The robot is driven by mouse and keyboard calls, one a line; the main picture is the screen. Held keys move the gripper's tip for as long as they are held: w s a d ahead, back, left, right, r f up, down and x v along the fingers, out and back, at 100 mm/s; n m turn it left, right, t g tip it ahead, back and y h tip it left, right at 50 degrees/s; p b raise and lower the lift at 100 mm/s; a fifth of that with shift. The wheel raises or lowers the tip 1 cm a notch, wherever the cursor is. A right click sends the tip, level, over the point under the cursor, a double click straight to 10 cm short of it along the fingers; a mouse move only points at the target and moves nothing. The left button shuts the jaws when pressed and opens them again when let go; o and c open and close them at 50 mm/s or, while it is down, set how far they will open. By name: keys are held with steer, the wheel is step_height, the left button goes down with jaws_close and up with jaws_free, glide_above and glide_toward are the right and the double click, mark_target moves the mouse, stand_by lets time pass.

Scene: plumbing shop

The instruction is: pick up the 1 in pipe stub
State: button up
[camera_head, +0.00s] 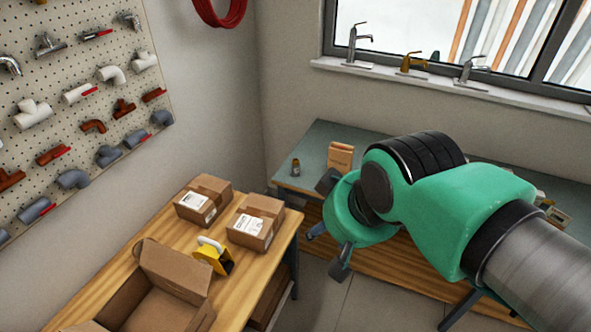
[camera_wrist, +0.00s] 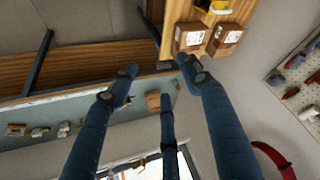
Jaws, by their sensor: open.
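A small dark upright cylinder with a brownish part (camera_head: 296,167) stands at the left end of the grey-green bench (camera_head: 318,137). It may be the 1 in pipe stub, but it is too small to be sure. In the wrist view a small orange-and-dark item (camera_wrist: 127,101) shows beside a finger and may be the same thing. My gripper (camera_head: 330,228) is open and empty, its fingers spread, in front of the bench's left end. In the wrist view the fingers of my gripper (camera_wrist: 159,84) reach over the bench edge with nothing between them.
A cardboard-coloured block (camera_head: 340,156) stands beside the small cylinder. A wooden table (camera_head: 112,284) at left holds two closed boxes (camera_head: 255,222), a yellow tape dispenser (camera_head: 213,256) and an open carton (camera_head: 172,272). My arm hides much of the bench. Taps (camera_head: 411,64) stand on the windowsill.

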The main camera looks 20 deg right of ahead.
steer(key=shift+w+r, duration=0.1)
steer(key=w+d+r+n, duration=0.15)
steer(key=w+r, duration=0.25)
steer(key=w, duration=1.1)
steer(key=n+g+y+p, duration=0.1)
steer(key=n+g+p, duration=0.1)
steer(key=n+g, duration=0.1)
glide_above(296, 161)
steer(key=s+d, duration=0.1)
steer(key=s, duration=0.2)
steer(key=s+d+f+x, duration=0.1)
steer(key=s+x, duration=0.2)
steer(key=x, duration=1.1)
steer(key=s+d+f+x, duration=0.1)
steer(key=s+x, duration=0.2)
steer(key=x, duration=1)
steer(key=shift+s+d, duration=0.15)
steer(key=shift+d, duration=0.1)
steer(key=shift+b+x, duration=0.55)
steer(key=shift+x, duration=3.7)
